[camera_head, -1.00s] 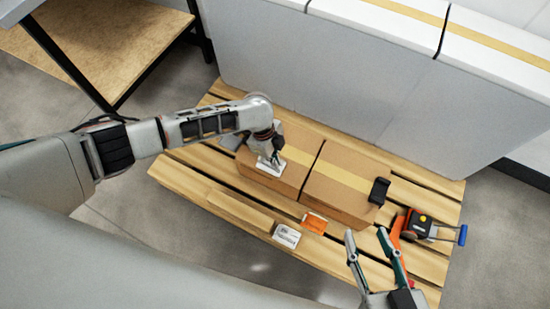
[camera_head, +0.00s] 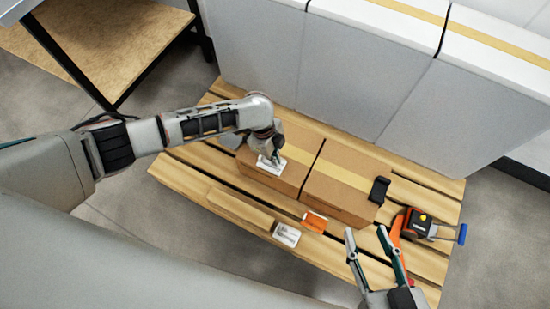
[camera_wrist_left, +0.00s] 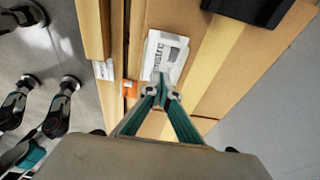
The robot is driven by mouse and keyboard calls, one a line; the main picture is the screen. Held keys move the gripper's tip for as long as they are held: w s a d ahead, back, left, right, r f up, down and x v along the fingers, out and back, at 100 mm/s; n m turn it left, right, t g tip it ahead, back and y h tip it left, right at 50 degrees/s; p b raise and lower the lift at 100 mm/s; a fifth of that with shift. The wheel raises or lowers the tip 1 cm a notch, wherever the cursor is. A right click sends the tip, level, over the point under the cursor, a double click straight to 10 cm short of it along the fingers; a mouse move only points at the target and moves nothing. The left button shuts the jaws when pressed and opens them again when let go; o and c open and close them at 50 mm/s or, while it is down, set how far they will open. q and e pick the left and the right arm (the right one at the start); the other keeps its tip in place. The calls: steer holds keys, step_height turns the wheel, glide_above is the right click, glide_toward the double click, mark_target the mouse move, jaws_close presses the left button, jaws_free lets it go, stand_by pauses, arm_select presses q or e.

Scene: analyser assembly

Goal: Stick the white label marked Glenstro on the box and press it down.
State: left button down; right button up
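The white label marked Glenstro (camera_head: 266,169) lies on top of the left cardboard box (camera_head: 245,163), beside its tape strip. In the left wrist view the label (camera_wrist_left: 165,52) appears flat, with only part of its name readable. My left gripper (camera_head: 273,161) is over the label; its fingertips (camera_wrist_left: 160,92) are together at the label's near end. I see no label pinched between them; whether they touch its surface is hard to tell. My right gripper (camera_head: 366,232) is open and empty over the pallet's front right.
Another cardboard box (camera_head: 340,190) stands to the right, with a black object (camera_head: 379,189) at its edge. A second white label (camera_head: 286,235) and an orange one (camera_head: 314,222) lie on the pallet (camera_head: 240,208). A tape dispenser (camera_head: 418,224) sits at right.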

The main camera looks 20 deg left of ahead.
arm_select(q)
steer(key=shift+f+b, duration=0.35)
steer(key=shift+f, duration=0.55)
arm_select(e)
steer(key=shift+s+f, duration=0.35)
steer(key=shift+f, duration=0.4)
stand_by(0.4)
arm_select(q)
steer(key=shift+r, duration=0.1)
arm_select(e)
steer(key=shift+r, duration=0.1)
arm_select(q)
steer(key=shift+w+r, duration=0.15)
steer(key=shift+r, duration=0.3)
steer(key=shift+r+p, duration=0.85)
steer(key=shift+r, duration=0.15)
steer(key=shift+r+p, duration=0.95)
steer(key=shift+r, duration=0.6)
arm_select(e)
steer(key=w+r+t, duration=0.1)
steer(key=w+r, duration=0.2)
steer(key=r, duration=0.4)
arm_select(q)
steer(key=shift+f, duration=0.1)
